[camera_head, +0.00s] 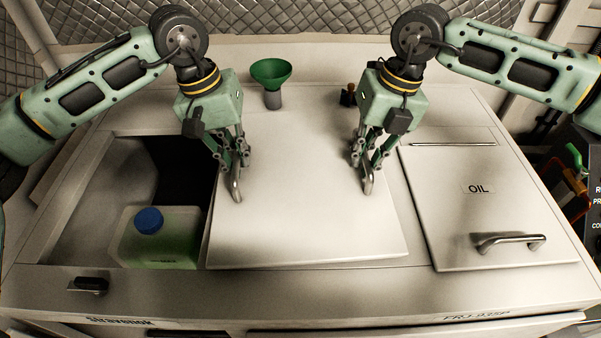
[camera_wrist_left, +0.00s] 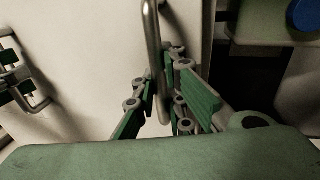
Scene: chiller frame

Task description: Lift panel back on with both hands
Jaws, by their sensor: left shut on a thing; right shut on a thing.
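The plain light metal panel (camera_head: 300,215) lies over the middle of the chiller top, its left edge beside an open bay (camera_head: 85,215). Two bar handles stand on the panel, one near each gripper. My left gripper (camera_head: 236,182) is shut on the left handle (camera_head: 237,190); the handle also shows between the fingers in the left wrist view (camera_wrist_left: 154,60). My right gripper (camera_head: 368,180) is shut on the right handle (camera_head: 368,184). I cannot tell whether the panel touches the surface under it.
A translucent container (camera_head: 160,245) with a blue cap (camera_head: 148,220) stands in the open bay. A closed OIL panel (camera_head: 480,210) with a handle (camera_head: 508,241) is at the right. A green funnel (camera_head: 271,75) and a small dark object (camera_head: 348,95) stand behind the panel.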

